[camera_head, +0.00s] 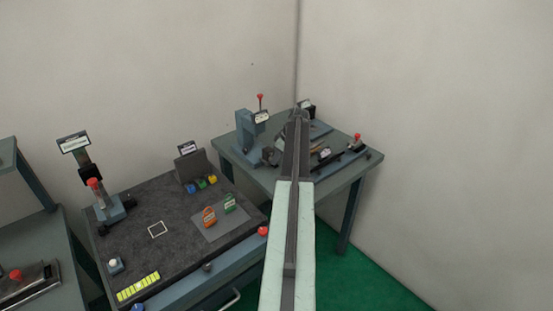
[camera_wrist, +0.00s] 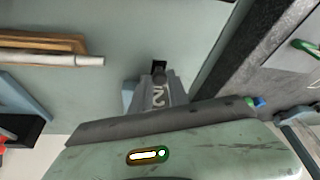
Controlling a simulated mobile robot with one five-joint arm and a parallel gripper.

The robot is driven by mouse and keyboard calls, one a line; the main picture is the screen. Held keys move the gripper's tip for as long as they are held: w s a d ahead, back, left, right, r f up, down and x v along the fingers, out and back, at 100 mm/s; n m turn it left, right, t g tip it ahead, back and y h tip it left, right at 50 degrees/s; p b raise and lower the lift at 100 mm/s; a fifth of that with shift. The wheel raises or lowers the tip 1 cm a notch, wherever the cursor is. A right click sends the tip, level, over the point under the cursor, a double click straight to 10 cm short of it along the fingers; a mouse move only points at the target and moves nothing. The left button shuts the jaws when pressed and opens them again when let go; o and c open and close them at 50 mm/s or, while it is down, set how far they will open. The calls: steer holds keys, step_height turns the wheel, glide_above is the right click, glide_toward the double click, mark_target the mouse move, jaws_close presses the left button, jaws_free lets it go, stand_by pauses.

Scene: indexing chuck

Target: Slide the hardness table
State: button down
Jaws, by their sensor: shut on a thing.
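On the grey-green back bench (camera_head: 337,184), a blue-grey stand (camera_head: 245,135) with a red-balled lever (camera_head: 260,99) is at the left. I cannot tell for sure which fixture is the hardness table. My arm reaches over the bench, and my gripper is hard to make out at its far end in the head view. In the wrist view my gripper (camera_wrist: 158,92) is shut on a small dark piece (camera_wrist: 159,68) above the grey-green surface. A pale numeral-like mark shows between the fingers. What the piece belongs to is hidden by the gripper.
A long dark fixture with a red knob (camera_head: 357,136) lies at the bench's right. A rod on a brown strip (camera_wrist: 50,58) shows at left in the wrist view. The dark-topped bench (camera_head: 150,205) at front left holds orange and green tags and small blocks.

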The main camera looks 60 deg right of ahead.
mark_target(266, 149)
steer(key=w+d, duration=0.1)
steer(key=w, duration=0.3)
steer(key=w+d, duration=0.1)
steer(key=w, duration=0.2)
steer(key=shift+w+d, duration=0.1)
steer(key=shift+d, duration=0.25)
steer(key=shift+w, duration=0.4)
steer(key=c, duration=1.3)
jaws_free()
steer(key=shift+o, duration=0.2)
steer(key=p+v, duration=0.7)
steer(key=v, duration=0.1)
steer(key=shift+w+a+r, duration=0.1)
